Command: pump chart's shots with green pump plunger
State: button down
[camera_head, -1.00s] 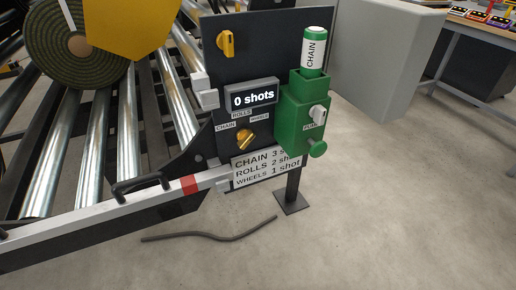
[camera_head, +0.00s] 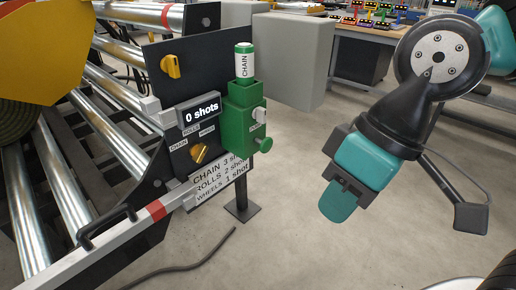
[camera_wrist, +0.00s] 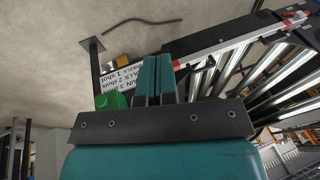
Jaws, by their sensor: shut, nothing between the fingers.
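The green pump (camera_head: 238,118) is on the dark panel, with its round green plunger knob (camera_head: 265,145) sticking out low on its front. A white and green CHAIN cartridge (camera_head: 244,62) stands upright in its top. The display (camera_head: 201,110) reads "0 shots". The chart (camera_head: 217,180) reads CHAIN 3, ROLLS 2, WHEELS 1 shot, partly covered. My gripper (camera_head: 338,206) is shut and empty, to the right of the plunger and apart from it. In the wrist view its teal fingers (camera_wrist: 154,78) lie together, and a green part of the pump (camera_wrist: 112,100) shows left of them.
Another yellow knob (camera_head: 172,66) is above. A white rail (camera_head: 110,241) and metal rollers lie left. A grey cabinet (camera_head: 292,60) stands behind. Floor is open before the pump.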

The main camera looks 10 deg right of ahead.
aim_at(266, 145)
jog(key=w+f+m+t+y+b, duration=0.1)
jog(key=w+f+m+t, duration=0.1)
jog(key=w+f+m, duration=0.35)
jog(key=w+f+m+t, duration=0.2)
jog(key=w+m, duration=0.5)
jog(key=w, duration=0.3)
jog(key=w+d+f+m+t+h, duration=0.1)
jog(key=w+d+f+m+t, duration=0.3)
jog(key=w+d+f+m, duration=0.4)
notch_tip(266, 145, down, 2)
jog(key=w+m, duration=0.3)
jog(key=m, duration=0.2)
jog(key=shift+d+f+h+b, duration=0.25)
jog(key=shift+d+h+b, duration=0.05)
jog(key=shift+d+b, duration=0.05)
jog(key=w+a+p, duration=0.1)
jog(key=w+a, duration=0.4)
jog(key=w, duration=0.2)
jog(key=shift+w+a, duration=0.1)
jog(key=shift+a, duration=0.1)
jog(key=shift+w+a+p, duration=0.15)
jog(key=shift+w+p, duration=0.05)
jog(key=shift+p, duration=0.15)
